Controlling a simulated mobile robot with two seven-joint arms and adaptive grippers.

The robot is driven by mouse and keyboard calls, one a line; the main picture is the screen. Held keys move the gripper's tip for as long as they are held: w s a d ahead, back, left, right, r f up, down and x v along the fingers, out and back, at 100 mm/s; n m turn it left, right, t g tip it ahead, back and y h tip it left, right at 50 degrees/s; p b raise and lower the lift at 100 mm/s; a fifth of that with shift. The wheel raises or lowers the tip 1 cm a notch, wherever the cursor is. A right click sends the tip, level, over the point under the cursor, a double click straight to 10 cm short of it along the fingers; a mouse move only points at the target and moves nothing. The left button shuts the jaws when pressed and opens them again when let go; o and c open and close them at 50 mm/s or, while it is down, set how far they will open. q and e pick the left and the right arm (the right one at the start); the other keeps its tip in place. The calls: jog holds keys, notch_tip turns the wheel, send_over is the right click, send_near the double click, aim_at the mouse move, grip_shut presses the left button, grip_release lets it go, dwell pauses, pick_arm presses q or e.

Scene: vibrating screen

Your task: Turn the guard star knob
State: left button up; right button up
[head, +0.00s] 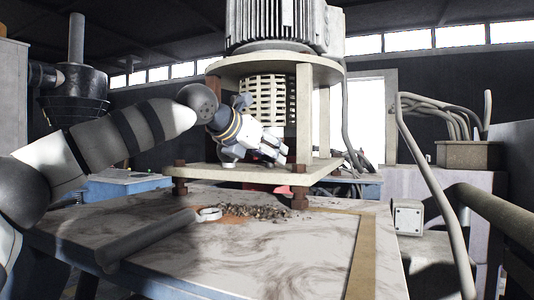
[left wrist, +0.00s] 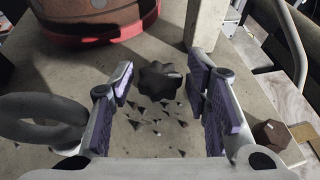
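The guard star knob (left wrist: 160,80) is a dark, lobed knob in the left wrist view, standing above a grey plate strewn with dark chips. My left gripper (left wrist: 162,98) is open, with one purple-padded finger on each side of the knob and a gap between the pads and the knob. In the head view my left gripper (head: 277,153) is over the lower plate of the motor stand, in front of the slatted guard (head: 268,100). The knob cannot be made out in the head view. My right gripper is not in view.
The motor (head: 280,25) stands above on an upper plate carried by posts (head: 304,115). A grey bar (head: 145,240) and gravel (head: 250,212) lie on the table (head: 250,262). In the wrist view, a red round base (left wrist: 95,25) and a post (left wrist: 205,25) stand close behind the knob.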

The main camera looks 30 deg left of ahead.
pick_arm(q)
jog(key=c, duration=0.8)
jog(key=shift+d+n+y, duration=0.1)
jog(key=shift+n+y, duration=0.2)
jog(key=n+y, duration=0.2)
jog(key=y, duration=0.1)
jog(key=shift+d+n, duration=0.2)
jog(key=shift+n, duration=0.2)
jog(key=n+g+y, duration=0.1)
jog(key=n+y, duration=0.3)
jog(key=y, duration=0.1)
jog(key=shift+w+d+n+g, duration=0.2)
jog(key=shift+n+g, duration=0.1)
jog(key=shift+g, duration=0.1)
jog(key=shift+y, duration=0.3)
jog(key=o, duration=0.9)
